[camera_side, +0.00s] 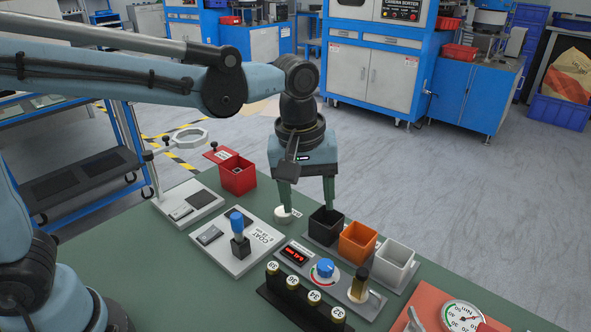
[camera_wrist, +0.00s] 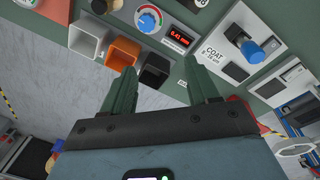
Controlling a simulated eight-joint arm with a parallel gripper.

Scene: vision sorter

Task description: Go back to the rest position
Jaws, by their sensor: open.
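My gripper (camera_side: 308,197) hangs from my arm above the far edge of the green bench, with its two green fingers apart and pointing down. I see nothing held between them. In the side view its fingertips are close to the black bin (camera_side: 325,226) and a small white round piece with a tag (camera_side: 285,215). In the wrist view the gripper (camera_wrist: 165,85) is also open, and the black bin (camera_wrist: 155,72) shows between the fingers. The gap in height to the bench is hard to judge.
An orange bin (camera_side: 357,243) and a white bin (camera_side: 394,265) stand right of the black one. A red box (camera_side: 237,174), a coat gauge (camera_side: 238,246), a display panel with blue knob (camera_side: 325,267) and several numbered plugs (camera_side: 293,283) occupy the bench. Open floor lies beyond.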

